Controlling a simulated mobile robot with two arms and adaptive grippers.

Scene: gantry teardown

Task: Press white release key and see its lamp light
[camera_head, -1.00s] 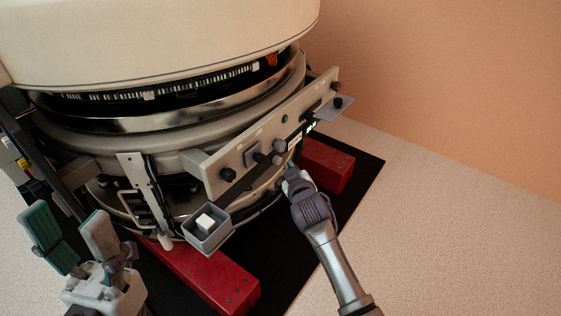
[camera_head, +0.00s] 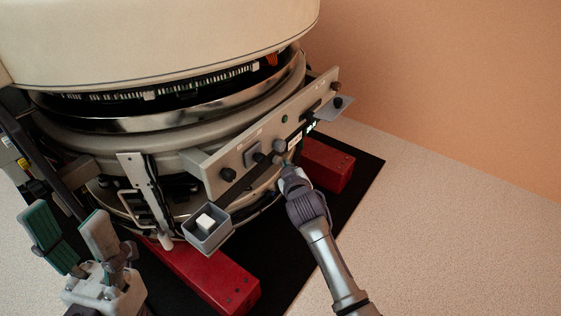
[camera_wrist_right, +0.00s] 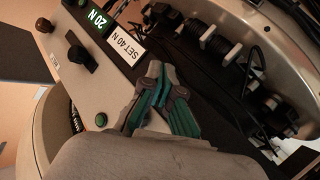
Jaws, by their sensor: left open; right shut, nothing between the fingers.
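The grey control panel (camera_head: 240,150) carries several dark knobs and a small round green lamp (camera_head: 284,118). The lamp also shows in the right wrist view (camera_wrist_right: 101,120); it looks dull green, not clearly lit. No part plainly reads as a white release key; it may be hidden by my right gripper. My right gripper (camera_head: 287,162) is shut and empty, its tips close to the panel's lower edge. My left gripper (camera_head: 68,228) is open and empty at lower left.
A green display (camera_wrist_right: 98,19) reads "20 N". Red base beams (camera_head: 215,280) lie on a black mat (camera_head: 275,245). Cables and dark fittings (camera_wrist_right: 225,45) sit beside the fingers.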

